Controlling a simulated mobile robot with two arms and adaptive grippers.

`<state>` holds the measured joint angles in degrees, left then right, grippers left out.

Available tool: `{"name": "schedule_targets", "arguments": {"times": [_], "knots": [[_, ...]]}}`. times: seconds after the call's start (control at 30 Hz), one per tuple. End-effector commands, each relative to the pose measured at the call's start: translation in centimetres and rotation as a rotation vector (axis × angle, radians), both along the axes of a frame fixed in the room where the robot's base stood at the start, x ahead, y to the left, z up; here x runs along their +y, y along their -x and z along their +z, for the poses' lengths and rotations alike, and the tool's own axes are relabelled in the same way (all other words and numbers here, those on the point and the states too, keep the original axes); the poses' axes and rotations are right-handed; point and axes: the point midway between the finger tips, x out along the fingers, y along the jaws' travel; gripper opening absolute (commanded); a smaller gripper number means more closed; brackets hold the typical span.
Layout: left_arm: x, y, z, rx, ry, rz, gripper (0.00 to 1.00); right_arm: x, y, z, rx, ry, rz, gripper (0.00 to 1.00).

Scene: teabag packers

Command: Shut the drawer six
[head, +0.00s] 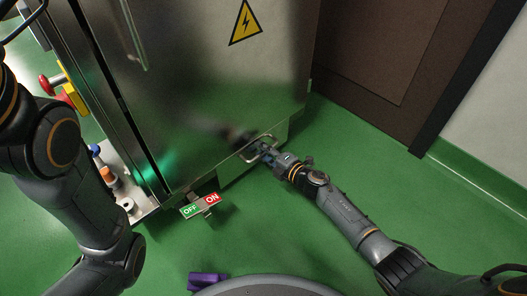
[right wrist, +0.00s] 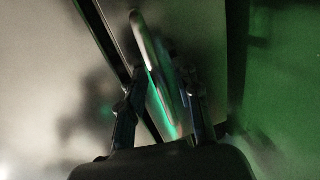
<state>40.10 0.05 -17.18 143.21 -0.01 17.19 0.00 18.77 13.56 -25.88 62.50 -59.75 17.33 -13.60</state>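A metal cabinet (head: 215,100) stands in the middle of the head view. At its foot is a low drawer front (head: 236,171) with a bar handle (head: 248,156); no number is readable on it, and I cannot tell how far it stands out. My right gripper (head: 262,151) is at this handle. In the right wrist view the handle (right wrist: 150,62) runs between the two fingers of my right gripper (right wrist: 161,73), which stand apart with a gap around it. My left arm shows at the left of the head view, but its gripper is out of view.
An OFF/ON sign (head: 200,205) juts out near the cabinet's lower corner. A red-and-yellow switch (head: 68,90) is at the left. A purple object (head: 207,281) lies low in the picture. A brown door (head: 385,60) stands behind right. Green floor (head: 350,130) beside the cabinet is clear.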

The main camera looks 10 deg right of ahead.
Motion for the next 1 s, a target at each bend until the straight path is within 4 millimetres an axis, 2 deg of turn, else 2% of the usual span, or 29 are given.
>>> {"name": "schedule_targets", "arguments": {"times": [0.27,0.7,0.9,1.0], "knots": [[0.0,-0.1,0.0,0.003,0.002,-0.001,0.40,-0.7,0.9,0.1,0.000,0.004,0.001,0.33],[0.0,0.0,0.0,-0.001,0.001,-0.001,0.40,-5.0,7.5,1.6,0.002,0.002,0.001,0.33],[0.0,0.0,0.0,-0.001,0.001,-0.001,0.40,-6.2,9.5,2.1,0.002,0.000,0.001,0.33],[0.0,0.0,0.0,-0.001,0.000,0.000,0.40,-6.5,9.8,2.3,0.001,-0.001,0.000,0.33]]}}
